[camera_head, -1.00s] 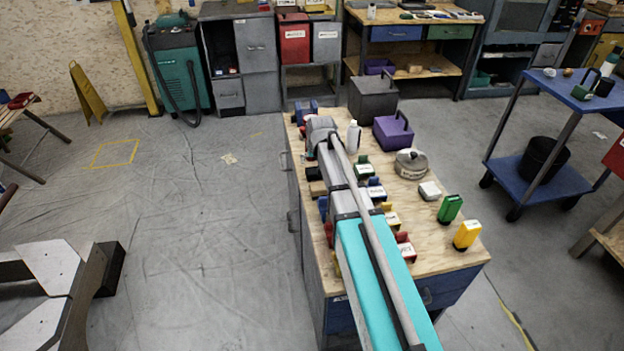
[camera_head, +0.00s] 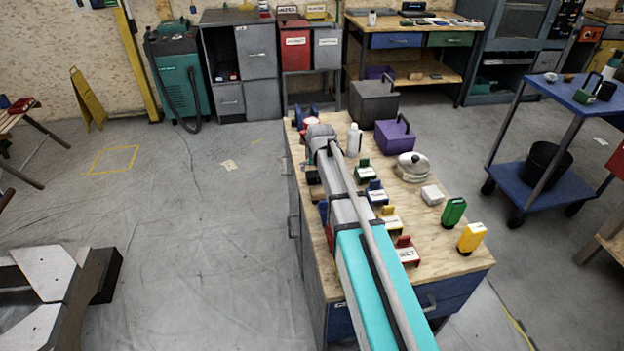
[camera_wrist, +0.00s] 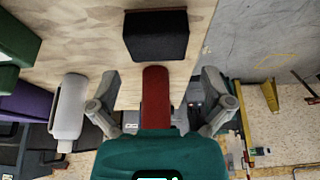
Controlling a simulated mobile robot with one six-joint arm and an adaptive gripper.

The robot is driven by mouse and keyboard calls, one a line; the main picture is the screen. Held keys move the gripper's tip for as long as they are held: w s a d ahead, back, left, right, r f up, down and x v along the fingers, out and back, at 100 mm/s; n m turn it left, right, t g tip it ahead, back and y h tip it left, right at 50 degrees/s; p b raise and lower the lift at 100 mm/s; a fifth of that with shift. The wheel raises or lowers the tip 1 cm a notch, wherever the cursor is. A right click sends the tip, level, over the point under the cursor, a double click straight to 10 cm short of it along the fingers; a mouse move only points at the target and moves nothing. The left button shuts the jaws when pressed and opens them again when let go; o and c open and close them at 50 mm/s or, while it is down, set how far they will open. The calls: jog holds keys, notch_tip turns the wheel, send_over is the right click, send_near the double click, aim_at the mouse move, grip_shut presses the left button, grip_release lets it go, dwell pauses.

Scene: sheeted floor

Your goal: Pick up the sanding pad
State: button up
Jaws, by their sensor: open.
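My gripper (camera_wrist: 159,88) is open in the wrist view, its two grey fingers wide apart. A narrow red piece (camera_wrist: 157,95) lies in the gap between them and touches neither finger; the teal gripper body partly hides its lower end. A black block (camera_wrist: 155,35) sits on the wooden bench top just beyond the fingertips. I cannot tell for sure which of these is the sanding pad. In the head view my arm reaches along the bench and hides most of the gripper; a small red thing (camera_head: 309,121) shows near its far end.
The bottle stands beside the left finger in the wrist view (camera_wrist: 68,115). Open floor (camera_head: 200,220) lies left.

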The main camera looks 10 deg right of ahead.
aim_at(315, 172)
jog(key=shift+b+x, duration=2.05)
jog(key=shift+x, duration=0.4)
jog(key=shift+w+d, duration=0.1)
jog(key=shift+d, duration=0.05)
jog(key=c, duration=0.8)
jog(key=shift+r, duration=0.15)
notch_tip(315, 172, up, 3)
jog(key=p, duration=0.3)
jog(key=s+d+r+p, duration=0.1)
jog(key=s+r+p, duration=0.2)
jog(key=s, duration=0.1)
jog(key=s+d+r+p, duration=0.2)
jog(key=s+r+p, duration=0.1)
jog(key=s, duration=0.1)
jog(key=s+d+r+p, duration=0.1)
jog(key=s+r+p, duration=0.2)
jog(key=s+p, duration=0.1)
jog(key=shift+s+d+r, duration=0.4)
jog(key=shift+s, duration=0.2)
